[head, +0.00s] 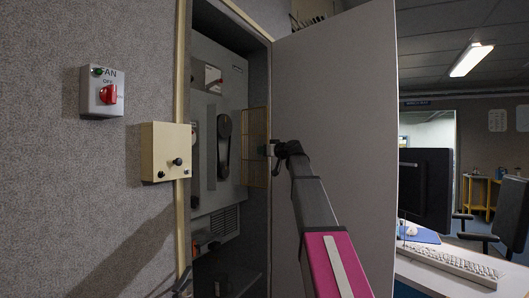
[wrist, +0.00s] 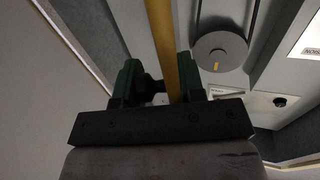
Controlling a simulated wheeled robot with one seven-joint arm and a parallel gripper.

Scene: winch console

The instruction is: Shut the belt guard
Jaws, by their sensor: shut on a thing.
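The belt guard (head: 256,132) is a yellow-framed panel inside the open cabinet, standing swung out to the right of the black belt (head: 223,146). My gripper (head: 271,151) is at the guard's right edge, beside the cabinet door. In the wrist view, a yellow bar of the guard (wrist: 163,40) runs between the two dark green fingers (wrist: 160,85), which are shut on it. A grey pulley (wrist: 221,51) with the belt shows uncovered behind it. The guard's hinge side is not clear to me.
The large grey cabinet door (head: 340,95) stands open close to the right of my arm. A cream box with black knobs (head: 165,152) and a FAN switch (head: 102,93) are on the wall at left. A desk with a monitor (head: 426,186) is at right.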

